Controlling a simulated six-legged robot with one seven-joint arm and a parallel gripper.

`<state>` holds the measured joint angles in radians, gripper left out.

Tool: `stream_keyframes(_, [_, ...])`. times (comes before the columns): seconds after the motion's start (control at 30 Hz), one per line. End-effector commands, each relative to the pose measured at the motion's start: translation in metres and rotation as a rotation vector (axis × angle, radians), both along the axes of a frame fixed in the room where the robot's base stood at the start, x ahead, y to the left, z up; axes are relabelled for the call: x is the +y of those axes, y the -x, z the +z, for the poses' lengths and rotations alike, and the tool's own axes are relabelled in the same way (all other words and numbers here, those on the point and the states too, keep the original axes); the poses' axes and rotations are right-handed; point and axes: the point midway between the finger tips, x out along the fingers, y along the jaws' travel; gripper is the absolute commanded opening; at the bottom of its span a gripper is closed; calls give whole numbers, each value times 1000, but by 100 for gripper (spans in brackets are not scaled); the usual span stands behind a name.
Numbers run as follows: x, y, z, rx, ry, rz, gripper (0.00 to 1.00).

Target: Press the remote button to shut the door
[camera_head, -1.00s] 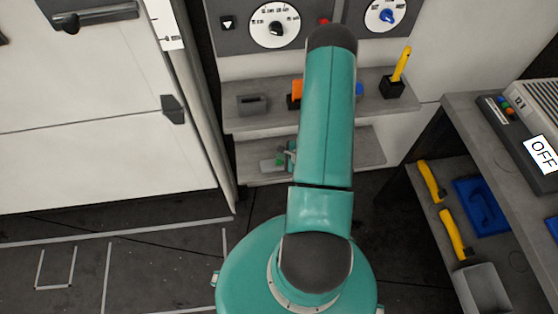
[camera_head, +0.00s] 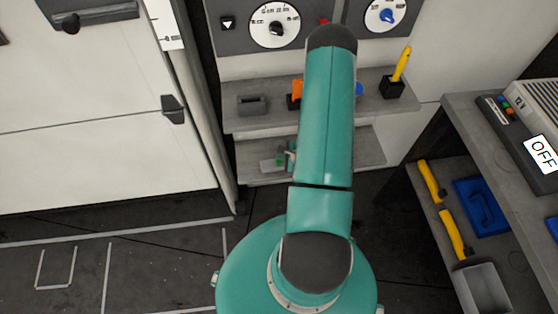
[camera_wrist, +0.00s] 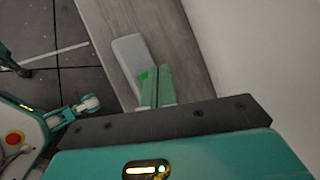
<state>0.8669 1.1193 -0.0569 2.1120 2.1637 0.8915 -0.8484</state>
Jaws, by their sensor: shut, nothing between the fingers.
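The remote (camera_head: 272,164) is a light grey slab lying on the lower wall shelf, partly behind my arm. Whether the fingertips touch the button cannot be told. In the head view my gripper (camera_head: 291,153) is mostly hidden by my arm. A large white panelled door (camera_head: 100,150) with a dark latch stands at the left; whether it is open is unclear.
An upper shelf (camera_head: 365,103) above the remote holds a grey block, an orange item and a yellow-handled tool. Dial panels (camera_head: 274,27) are above it. At right, a bench (camera_head: 480,125) carries a box marked OFF. Open floor lies at lower left.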

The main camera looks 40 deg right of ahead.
Motion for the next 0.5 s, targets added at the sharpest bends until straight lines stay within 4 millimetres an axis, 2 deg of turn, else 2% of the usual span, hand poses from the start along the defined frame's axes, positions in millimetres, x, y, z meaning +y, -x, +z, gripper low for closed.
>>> stream_keyframes(0.23, [0,0,-8,1,0,1,0])
stream_keyframes(0.5, [0,0,-8,0,0,0,0])
